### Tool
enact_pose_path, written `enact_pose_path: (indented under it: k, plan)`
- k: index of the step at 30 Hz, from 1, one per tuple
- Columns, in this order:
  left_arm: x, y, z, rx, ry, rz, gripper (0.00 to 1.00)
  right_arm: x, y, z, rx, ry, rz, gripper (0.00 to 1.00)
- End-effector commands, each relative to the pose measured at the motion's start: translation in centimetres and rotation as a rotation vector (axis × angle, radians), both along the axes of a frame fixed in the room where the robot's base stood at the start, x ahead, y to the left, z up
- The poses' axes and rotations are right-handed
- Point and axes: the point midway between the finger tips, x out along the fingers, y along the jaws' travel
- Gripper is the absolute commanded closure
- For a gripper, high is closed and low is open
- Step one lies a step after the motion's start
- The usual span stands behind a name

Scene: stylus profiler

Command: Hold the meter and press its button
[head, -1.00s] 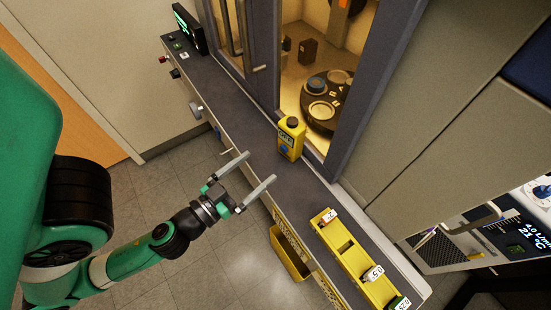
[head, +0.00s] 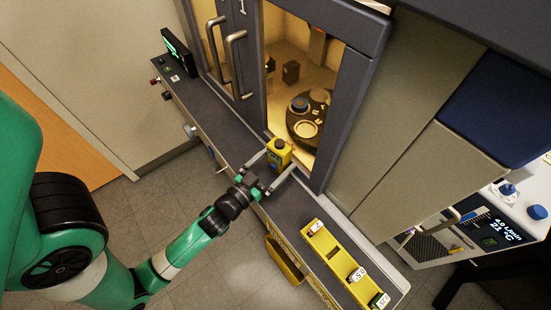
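The yellow meter (head: 279,150) with a dark top stands upright on the grey ledge in front of the lit cabinet. Its lower front is partly hidden by my gripper, and its button cannot be made out now. My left gripper (head: 278,160) is open, with one finger towards each side of the meter. Whether either finger touches it cannot be told. My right gripper is not in view.
A yellow tray (head: 338,258) with labelled items lies on the ledge to the right. A yellow bin (head: 284,262) hangs below the ledge's front. The cabinet's door handles (head: 234,62) stick out at upper left. A small display (head: 178,50) stands at the ledge's far end.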

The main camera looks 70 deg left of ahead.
Motion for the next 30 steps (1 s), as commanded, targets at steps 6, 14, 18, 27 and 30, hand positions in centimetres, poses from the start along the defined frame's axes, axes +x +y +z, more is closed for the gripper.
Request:
enact_pose_path:
  k: [6, 14, 18, 27, 30]
  plan:
    - [-0.03, -0.03, -0.04, 0.000, 0.001, 0.000, 0.22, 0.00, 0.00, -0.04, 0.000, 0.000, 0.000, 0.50]
    - [-0.05, -0.04, -0.03, -0.001, 0.000, 0.000, 0.68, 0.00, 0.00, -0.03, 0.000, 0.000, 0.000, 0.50]
    - [-0.05, -0.04, -0.03, -0.001, 0.000, 0.000, 0.25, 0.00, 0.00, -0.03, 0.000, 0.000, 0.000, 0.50]
    - [-0.05, -0.04, -0.02, -0.001, 0.000, 0.000, 0.79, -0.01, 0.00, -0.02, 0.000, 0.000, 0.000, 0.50]
    - [-0.05, -0.04, -0.02, -0.001, 0.000, 0.000, 0.97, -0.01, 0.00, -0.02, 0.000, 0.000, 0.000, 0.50]
